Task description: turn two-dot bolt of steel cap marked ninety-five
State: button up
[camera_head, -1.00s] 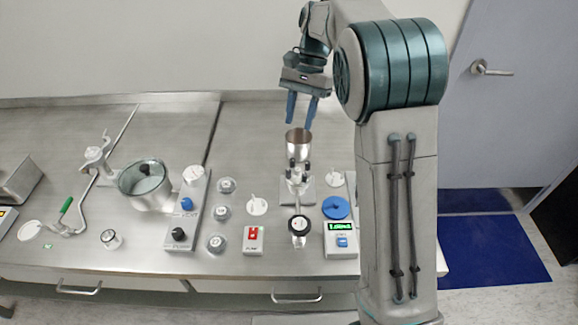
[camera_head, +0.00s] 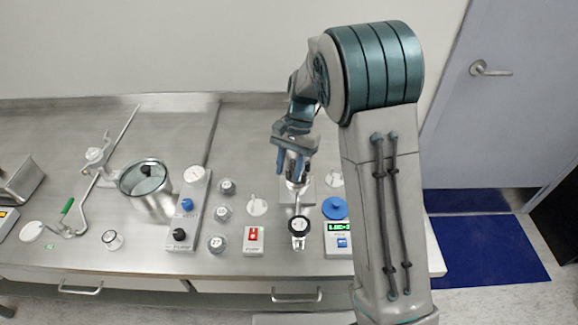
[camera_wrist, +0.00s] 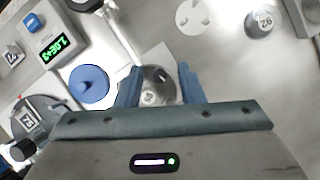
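My gripper (camera_head: 292,166) is low over a steel vessel on a small stand (camera_head: 303,190) at the right part of the bench. Its two blue fingers are apart, one on each side of the vessel, which is partly hidden in the head view. In the wrist view a round steel part (camera_wrist: 158,78) with a small label lies between the fingers (camera_wrist: 160,90). I cannot read the label or tell whether the fingers touch it. Small labelled steel pieces (camera_head: 222,213) stand in a column further left. I cannot make out a ninety-five or a two-dot bolt anywhere.
Near the stand are a blue knobbed disc (camera_head: 335,208), a box with a green display (camera_head: 339,240), a red-switch box (camera_head: 254,239) and a black-topped gauge (camera_head: 299,232). A valve panel (camera_head: 187,210) and lidded pot (camera_head: 150,188) stand left. The back bench is clear.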

grip_shut()
jog(key=shift+m, duration=0.3)
jog(key=m+t+y, duration=0.1)
jog(key=m, duration=0.2)
jog(key=m+y, duration=0.1)
jog(key=m, duration=0.2)
jog(key=shift+s+d+r+t+p, duration=0.1)
jog(key=shift+d+t+p, duration=0.05)
jog(key=shift+t+p, duration=0.2)
jog(key=m+t, duration=0.1)
jog(key=m, duration=0.1)
jog(key=m+p, duration=0.1)
jog(key=m, duration=0.1)
jog(key=shift+s+m+t, duration=0.15)
jog(key=shift+m+t, duration=0.15)
jog(key=shift+t, duration=0.05)
jog(key=shift+m+t+p, duration=0.4)
jog(key=shift+m+t, duration=0.3)
jog(key=shift+m, duration=0.8)
